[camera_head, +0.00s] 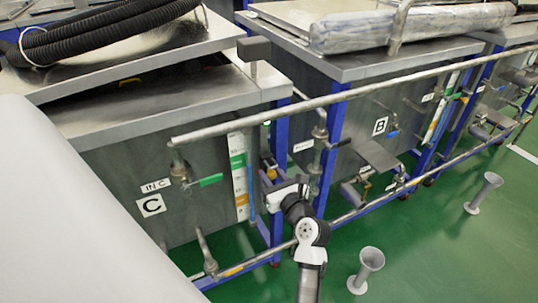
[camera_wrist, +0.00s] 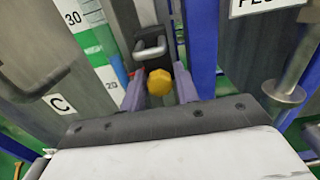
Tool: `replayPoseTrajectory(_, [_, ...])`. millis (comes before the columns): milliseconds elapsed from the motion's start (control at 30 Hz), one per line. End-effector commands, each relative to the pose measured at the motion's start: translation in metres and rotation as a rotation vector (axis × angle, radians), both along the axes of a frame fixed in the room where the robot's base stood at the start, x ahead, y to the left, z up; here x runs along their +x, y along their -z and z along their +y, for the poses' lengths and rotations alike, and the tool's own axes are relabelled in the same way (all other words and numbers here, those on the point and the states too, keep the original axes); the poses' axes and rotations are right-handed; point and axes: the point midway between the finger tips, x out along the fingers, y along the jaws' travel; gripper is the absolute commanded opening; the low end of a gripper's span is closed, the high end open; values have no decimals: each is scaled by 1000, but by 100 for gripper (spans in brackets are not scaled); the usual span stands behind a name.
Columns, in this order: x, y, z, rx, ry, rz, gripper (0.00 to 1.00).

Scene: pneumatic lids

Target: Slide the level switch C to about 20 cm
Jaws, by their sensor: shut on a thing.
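The level switch C shows in the wrist view as a yellow knob (camera_wrist: 158,82) below a dark slider with a metal loop handle (camera_wrist: 150,48). My gripper (camera_wrist: 160,84) has its two purple-grey fingers on either side of the knob and is shut on it. In the head view my gripper (camera_head: 273,181) is at the blue post right of tank C, near the small yellow knob. The level scale (camera_wrist: 95,42) stands left of the fingers, with 30 and 20 marks readable. The knob appears near the 20 mark's height in the picture, but the slanted view leaves the exact reading unclear.
Tank C (camera_head: 110,185) has a green-handled valve (camera_head: 207,181) left of the scale. A long horizontal pipe (camera_head: 350,95) runs above my gripper, and a lower rail (camera_head: 345,218) passes by my arm. Two grey floor funnels (camera_head: 370,262) stand on the open green floor at right.

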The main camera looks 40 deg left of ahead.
Motion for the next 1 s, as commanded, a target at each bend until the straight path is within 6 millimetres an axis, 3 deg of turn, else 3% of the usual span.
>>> replayPoseTrajectory(967, [0,27,-1,-4,-1,3,3])
replayPoseTrajectory(1000, [0,27,-1,-4,-1,3,34])
